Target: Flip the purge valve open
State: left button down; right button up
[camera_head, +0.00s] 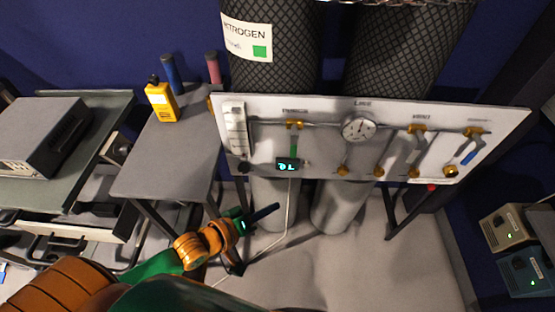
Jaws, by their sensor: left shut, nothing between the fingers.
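The grey valve panel (330,110) stands in front of two large cylinders. Below a small label that seems to read PURGE, the purge valve (295,124) has a brass body on the horizontal pipe. Its green handle (294,145) points straight down, across the pipe, toward a small lit display (288,164). My left gripper (268,213) is shut and empty, below the panel and a little left of the purge valve. It touches neither the panel nor the handle. My right gripper is out of view.
A round gauge (361,128), a grey-handled valve (414,150) and a blue-handled valve (467,158) sit to the right on the panel. A grey side table (160,165) with a yellow meter (161,101) stands left. A thin pale tube (289,215) hangs beside my left gripper.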

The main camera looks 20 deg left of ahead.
aim_at(294, 142)
pick_arm(q)
jog(key=w+a+r+n+t+h, duration=0.2)
jog(key=a+r+n+t, duration=0.2)
jog(key=a+r+n, duration=0.2)
jog(key=shift+w+a+r+h, duration=0.3)
jog(key=shift+h, duration=0.1)
jog(key=x, duration=1)
jog(key=shift+b, duration=0.4)
